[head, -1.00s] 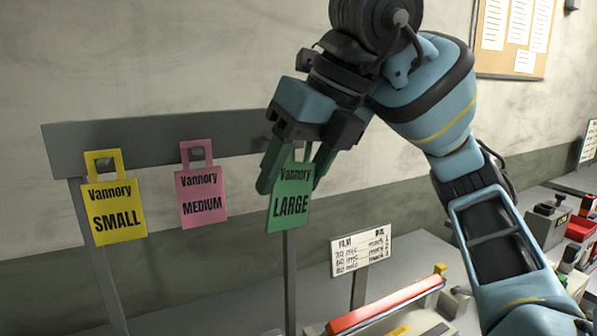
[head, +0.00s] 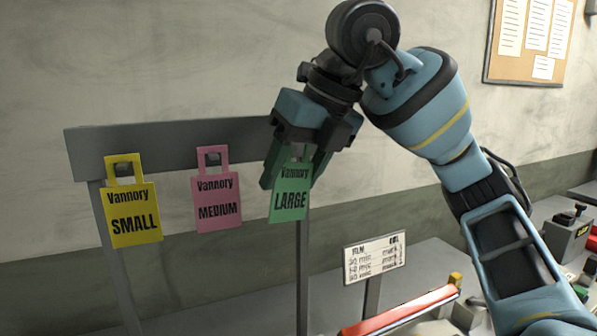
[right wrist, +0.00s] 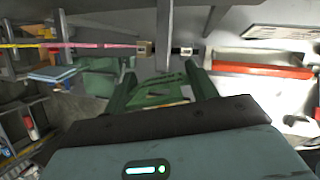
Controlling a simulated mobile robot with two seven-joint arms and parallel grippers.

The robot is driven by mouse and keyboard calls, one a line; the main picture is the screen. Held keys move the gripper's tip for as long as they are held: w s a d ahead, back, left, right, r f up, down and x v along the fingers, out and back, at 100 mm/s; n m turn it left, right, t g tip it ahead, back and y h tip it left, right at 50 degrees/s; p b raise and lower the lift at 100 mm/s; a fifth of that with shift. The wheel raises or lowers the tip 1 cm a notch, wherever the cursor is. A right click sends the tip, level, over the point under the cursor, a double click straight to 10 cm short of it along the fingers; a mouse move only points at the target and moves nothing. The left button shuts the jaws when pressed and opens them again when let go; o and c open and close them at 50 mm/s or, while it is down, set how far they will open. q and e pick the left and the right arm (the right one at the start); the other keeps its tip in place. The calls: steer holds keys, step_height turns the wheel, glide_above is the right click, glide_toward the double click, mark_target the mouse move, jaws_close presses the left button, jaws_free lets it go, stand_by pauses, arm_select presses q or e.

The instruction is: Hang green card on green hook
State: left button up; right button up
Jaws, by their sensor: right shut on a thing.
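The green card (head: 290,200), marked "Vannory LARGE", hangs upright between the fingers of my right gripper (head: 294,174), at the right end of the grey rack bar (head: 235,160). The gripper is shut on the card's upper part and hides its top and handle hole. The green card also shows between the green fingers in the right wrist view (right wrist: 160,95). The green hook cannot be made out in the head view, where my gripper covers that end of the bar. I cannot tell whether the card touches a hook. My left gripper is not in view.
A yellow "SMALL" card (head: 134,212) and a pink "MEDIUM" card (head: 217,200) hang on the bar to the left. A small printed sign (head: 374,258) and a red-topped device (head: 400,311) stand below right. A notice board (head: 529,40) is on the wall.

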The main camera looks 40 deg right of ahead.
steer(key=shift+w+d+f, duration=0.1)
steer(key=shift+w+d, duration=0.1)
steer(key=shift+w, duration=0.35)
steer(key=shift+w+d, duration=0.15)
steer(key=shift+w, duration=0.35)
steer(key=shift+w+d+f, duration=0.2)
steer(key=shift+w+f, duration=0.25)
steer(key=shift+w, duration=0.2)
steer(key=o, duration=1)
steer(key=shift+v, duration=3.9)
